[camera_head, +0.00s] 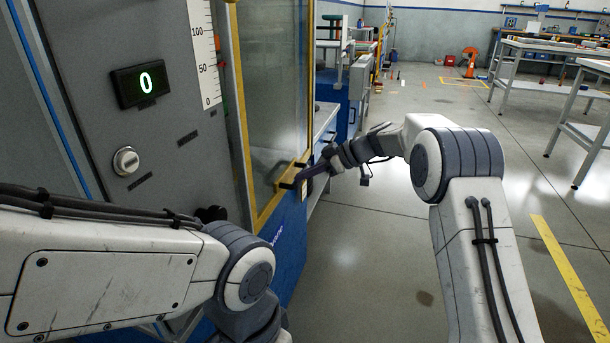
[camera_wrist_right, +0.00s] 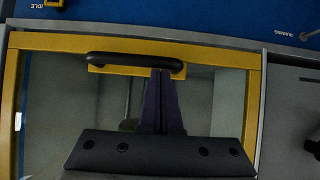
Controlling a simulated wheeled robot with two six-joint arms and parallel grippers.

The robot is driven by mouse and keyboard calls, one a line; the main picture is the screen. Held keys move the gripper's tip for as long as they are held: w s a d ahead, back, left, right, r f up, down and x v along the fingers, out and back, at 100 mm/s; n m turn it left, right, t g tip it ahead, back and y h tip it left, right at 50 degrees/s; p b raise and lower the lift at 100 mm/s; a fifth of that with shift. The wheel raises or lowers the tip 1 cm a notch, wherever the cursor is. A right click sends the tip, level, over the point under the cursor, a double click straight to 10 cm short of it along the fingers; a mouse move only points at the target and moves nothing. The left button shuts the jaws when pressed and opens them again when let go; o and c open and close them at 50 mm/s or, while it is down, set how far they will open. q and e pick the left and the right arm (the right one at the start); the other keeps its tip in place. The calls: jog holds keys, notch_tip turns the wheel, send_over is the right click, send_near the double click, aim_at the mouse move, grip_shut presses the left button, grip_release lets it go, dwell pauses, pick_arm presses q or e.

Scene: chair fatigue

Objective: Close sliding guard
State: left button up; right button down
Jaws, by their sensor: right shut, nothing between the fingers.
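The sliding guard (camera_head: 240,125) is a clear panel in a yellow frame on the front of the grey machine. It fills much of the right wrist view (camera_wrist_right: 230,48). Its black bar handle (camera_wrist_right: 110,58) sits on a yellow plate and also shows in the head view (camera_head: 286,186). My right gripper (camera_head: 300,176) is shut and empty, its dark purple fingers (camera_wrist_right: 160,74) pointing at the handle. The fingertips overlap the handle's edge in the wrist view; I cannot tell whether they touch it. My left arm crosses the lower left; its gripper is out of view.
A side bench (camera_head: 325,120) stands behind the guard. Workbenches (camera_head: 560,60) are at the right.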

jog(key=a+r+p+v, duration=0.2)
jog(key=p+v, duration=0.2)
jog(key=v, duration=0.9)
jog(key=s+a+f+m+g+h, duration=0.2)
jog(key=s+a, duration=0.3)
jog(key=s, duration=0.6)
jog(key=s+a+f+m+g+h, duration=0.1)
jog(key=s+a+m+g+h, duration=0.3)
jog(key=s, duration=0.7)
jog(key=s+d+f+m+t+h, duration=0.1)
jog(key=s+d+f+h, duration=0.2)
jog(key=s, duration=0.7)
jog(key=s+d+f+t+h, duration=0.1)
jog(key=s+d+f+t, duration=0.2)
jog(key=s, duration=0.8)
notch_tip(320, 180, up, 33)
jog(key=g+p, duration=0.1)
jog(key=p, duration=3.3)
jog(key=shift+w+r, duration=0.2)
jog(key=shift+w, duration=0.05)
